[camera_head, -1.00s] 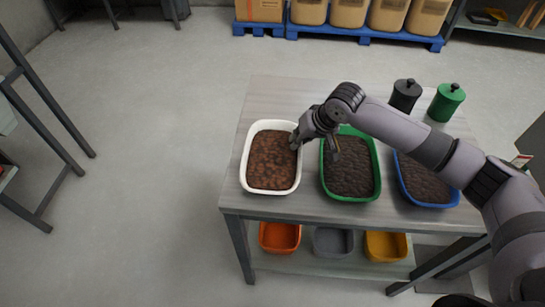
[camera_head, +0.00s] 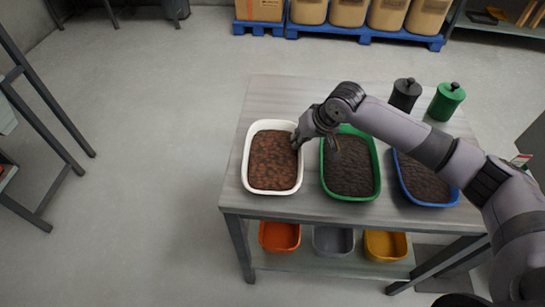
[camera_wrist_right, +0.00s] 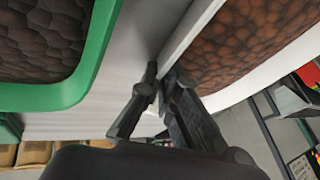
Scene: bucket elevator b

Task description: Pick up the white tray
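The white tray (camera_head: 272,188) sits on the left part of the table, filled with brown, lumpy material. My right gripper (camera_head: 304,139) is at the tray's right rim, near its far right corner. In the right wrist view, the fingers of my right gripper (camera_wrist_right: 160,75) are close together with the white tray's rim (camera_wrist_right: 185,35) between them. The gripper looks shut on that rim. The tray rests flat on the table. My left gripper is not in view.
A green tray (camera_head: 350,199) stands close to the right, and a blue tray (camera_head: 430,203) beyond it. A black canister (camera_head: 405,95) and a green canister (camera_head: 446,102) stand behind. Orange (camera_head: 280,250), grey (camera_head: 333,253) and yellow (camera_head: 385,258) bins sit on the lower shelf.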

